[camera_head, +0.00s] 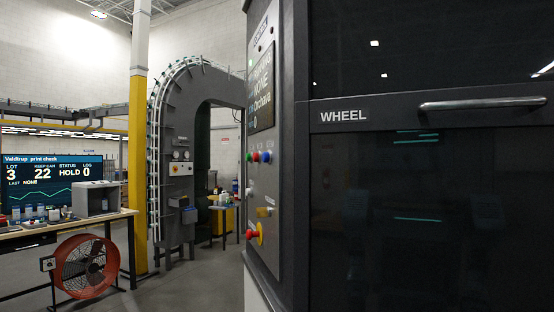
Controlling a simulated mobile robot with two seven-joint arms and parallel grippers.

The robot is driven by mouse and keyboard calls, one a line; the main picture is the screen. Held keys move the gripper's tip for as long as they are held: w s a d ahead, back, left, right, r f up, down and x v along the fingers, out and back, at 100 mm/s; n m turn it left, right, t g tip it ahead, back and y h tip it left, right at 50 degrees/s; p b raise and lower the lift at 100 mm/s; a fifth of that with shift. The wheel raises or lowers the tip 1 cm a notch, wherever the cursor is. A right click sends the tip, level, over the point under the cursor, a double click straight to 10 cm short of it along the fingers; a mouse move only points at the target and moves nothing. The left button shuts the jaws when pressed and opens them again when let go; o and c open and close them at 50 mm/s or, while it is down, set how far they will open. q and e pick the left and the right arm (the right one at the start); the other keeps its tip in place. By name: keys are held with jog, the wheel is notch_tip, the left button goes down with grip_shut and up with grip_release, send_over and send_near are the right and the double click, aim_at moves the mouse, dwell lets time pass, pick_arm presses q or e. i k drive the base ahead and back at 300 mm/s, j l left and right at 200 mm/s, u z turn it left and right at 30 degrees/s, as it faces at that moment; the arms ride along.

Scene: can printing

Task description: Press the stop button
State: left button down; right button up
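A grey control panel (262,190) is on the side face of the dark machine, seen at a steep angle. Lower down, a red mushroom-shaped button (251,234) stands out from a yellow surround (260,233). The button labels are too small to read, so I cannot tell which is marked stop. Neither of my grippers is in view.
A dark cabinet door (430,210) marked WHEEL, with a bar handle (482,104), fills the right. At the left are a workbench (60,229) with a monitor (52,185), a red fan (86,266) and a yellow post (138,170). Floor between fan and panel is clear.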

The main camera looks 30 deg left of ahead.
aim_at(255, 157)
jog(key=i+j+z, duration=0.1)
jog(key=i+j, duration=0.5)
jog(key=i+j+z, duration=0.1)
jog(key=i+j, duration=0.45)
jog(key=j, duration=0.25)
